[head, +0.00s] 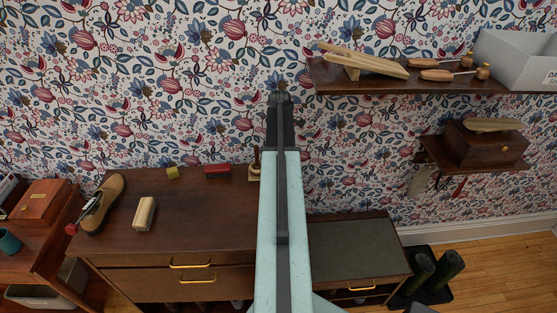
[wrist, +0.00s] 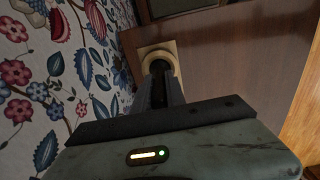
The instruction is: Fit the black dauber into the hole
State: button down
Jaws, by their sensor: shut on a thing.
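My gripper (wrist: 164,72) points down over the dark brown cabinet top, close to the wallpapered wall. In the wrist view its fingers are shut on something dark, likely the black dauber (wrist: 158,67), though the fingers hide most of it. Behind the fingertips is a pale wooden piece (wrist: 146,51) with a rounded outline; I cannot tell whether the dauber is in a hole or above it. In the head view, my arm covers the middle, and a small wooden stand (head: 253,174) with an upright part shows just left of it.
A wall shelf (head: 430,83) holds wooden tools and a grey bin (head: 518,60). The cabinet's middle is clear.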

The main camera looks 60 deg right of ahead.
jog(key=shift+f, duration=0.25)
jog(key=c, duration=1.4)
grip_release()
jog(key=shift+r, duration=0.1)
jog(key=shift+o, duration=0.2)
notch_tip(320, 180, up, 13)
jog(key=p, duration=1.2)
jog(key=shift+f+p, duration=0.2)
jog(key=shift+p, duration=0.2)
jog(key=shift+f, duration=0.1)
